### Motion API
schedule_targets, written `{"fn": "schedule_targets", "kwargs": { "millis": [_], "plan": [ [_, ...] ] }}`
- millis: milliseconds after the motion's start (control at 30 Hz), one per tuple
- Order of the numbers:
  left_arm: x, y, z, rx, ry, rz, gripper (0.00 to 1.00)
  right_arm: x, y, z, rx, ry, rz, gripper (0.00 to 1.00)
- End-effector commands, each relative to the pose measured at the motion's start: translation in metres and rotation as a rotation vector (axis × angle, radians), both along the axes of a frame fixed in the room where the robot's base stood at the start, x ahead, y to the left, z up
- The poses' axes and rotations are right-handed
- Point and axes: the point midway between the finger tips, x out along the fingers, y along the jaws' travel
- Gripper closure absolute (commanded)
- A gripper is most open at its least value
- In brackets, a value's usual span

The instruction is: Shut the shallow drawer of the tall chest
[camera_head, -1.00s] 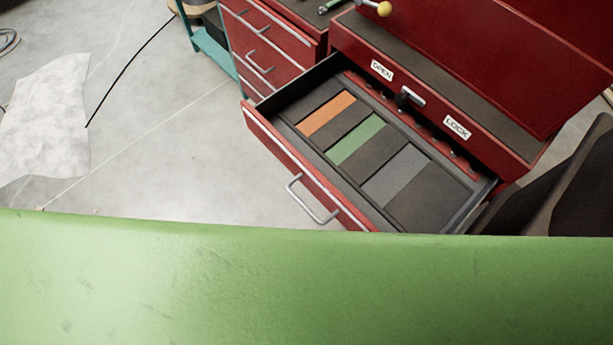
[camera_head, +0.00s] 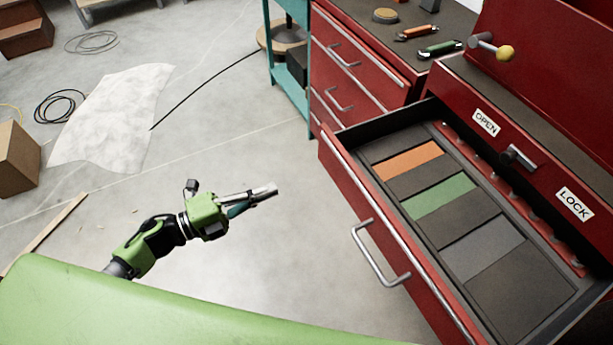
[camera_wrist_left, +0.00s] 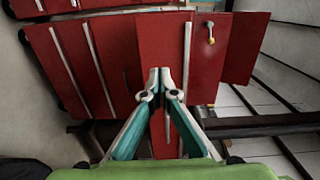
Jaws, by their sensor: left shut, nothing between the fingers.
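The shallow drawer (camera_head: 352,178) of the red tall chest (camera_head: 540,150) is pulled well out. Its grey bar handle (camera_head: 378,256) faces my side, and its tray holds dark, orange, green and grey panels. My left gripper (camera_head: 268,190) is shut and empty, in the air left of the drawer front and apart from it. It points right, toward the drawer. In the left wrist view its closed fingertips (camera_wrist_left: 160,76) appear in front of red cabinet fronts. The exact gap to the drawer is hard to tell there. My right gripper is in no view.
A lower red cabinet (camera_head: 355,70) with tools on top stands behind the drawer, beside a teal stand (camera_head: 290,85). An OPEN/LOCK lever (camera_head: 520,158) sits on the chest. A white sheet (camera_head: 115,115), cables and a cardboard box (camera_head: 15,160) lie left. Floor before the drawer is clear.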

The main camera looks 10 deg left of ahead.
Motion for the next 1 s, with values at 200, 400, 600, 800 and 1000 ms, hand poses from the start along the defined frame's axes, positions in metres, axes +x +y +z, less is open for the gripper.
{"fn": "schedule_targets", "kwargs": {
  "millis": [200,400,600,800,1000],
  "plan": [
    [0.008,-0.018,0.008,0.007,-0.025,-0.025,1.00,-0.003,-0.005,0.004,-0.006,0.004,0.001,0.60],
    [0.034,-0.050,0.010,0.004,-0.024,-0.022,1.00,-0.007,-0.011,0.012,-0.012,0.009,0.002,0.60],
    [0.060,-0.084,0.009,0.003,-0.022,-0.022,1.00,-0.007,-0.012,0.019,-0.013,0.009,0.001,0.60],
    [0.077,-0.106,0.007,0.004,-0.020,-0.020,1.00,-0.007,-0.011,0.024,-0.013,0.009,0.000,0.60],
    [0.083,-0.114,0.006,0.006,-0.019,-0.021,1.00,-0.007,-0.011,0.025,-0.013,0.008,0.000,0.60]
  ]
}}
